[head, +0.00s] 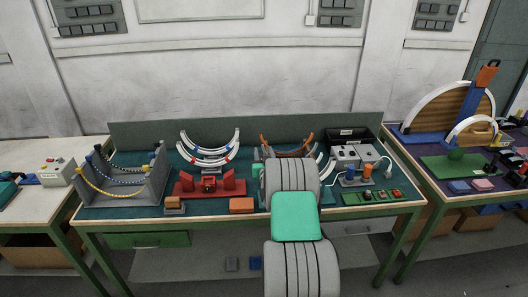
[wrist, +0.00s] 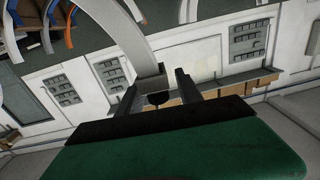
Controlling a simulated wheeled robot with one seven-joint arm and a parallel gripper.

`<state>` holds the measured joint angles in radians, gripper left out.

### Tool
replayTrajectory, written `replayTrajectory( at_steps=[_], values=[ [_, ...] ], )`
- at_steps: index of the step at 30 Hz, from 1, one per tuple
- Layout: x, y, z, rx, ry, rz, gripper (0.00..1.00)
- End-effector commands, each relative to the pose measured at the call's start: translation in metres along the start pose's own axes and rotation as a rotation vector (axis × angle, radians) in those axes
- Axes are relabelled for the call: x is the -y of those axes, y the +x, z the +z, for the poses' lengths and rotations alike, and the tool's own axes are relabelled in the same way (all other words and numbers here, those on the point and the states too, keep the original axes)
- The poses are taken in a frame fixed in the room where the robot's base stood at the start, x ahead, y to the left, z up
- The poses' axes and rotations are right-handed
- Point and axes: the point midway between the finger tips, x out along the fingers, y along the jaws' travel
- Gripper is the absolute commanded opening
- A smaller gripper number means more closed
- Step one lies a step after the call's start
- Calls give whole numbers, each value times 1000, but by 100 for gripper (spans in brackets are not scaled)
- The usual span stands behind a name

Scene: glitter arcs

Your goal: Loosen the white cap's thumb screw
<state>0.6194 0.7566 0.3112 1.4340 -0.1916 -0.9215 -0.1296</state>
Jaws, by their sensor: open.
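My gripper (wrist: 157,80) is open in the wrist view, with one dark finger on each side of a grey block (wrist: 151,79). The block sits at the end of a pale curved arc (wrist: 122,32). A small dark knob (wrist: 158,99) shows below the block, between the fingers; I cannot tell for sure that it is the white cap's thumb screw. I cannot tell whether the fingers touch anything. In the head view my arm hides my gripper, and a piece of a white arc (head: 326,168) shows just right of the arm.
The green-topped bench carries a red stand (head: 208,186) beneath white arcs (head: 209,144), a grey rack (head: 122,182) with strung beads at left, and a grey box (head: 353,155) at right. Orange blocks (head: 242,205) lie near the front edge. A grey panel (head: 160,133) closes the back.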

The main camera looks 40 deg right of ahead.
Motion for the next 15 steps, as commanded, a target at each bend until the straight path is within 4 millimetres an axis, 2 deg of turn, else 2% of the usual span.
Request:
replayTrajectory(
  at_steps=[4,15],
  values=[
    [-2,0,0,-1,0,2,41],
    [-2,0,0,-1,0,2,10]
  ],
)
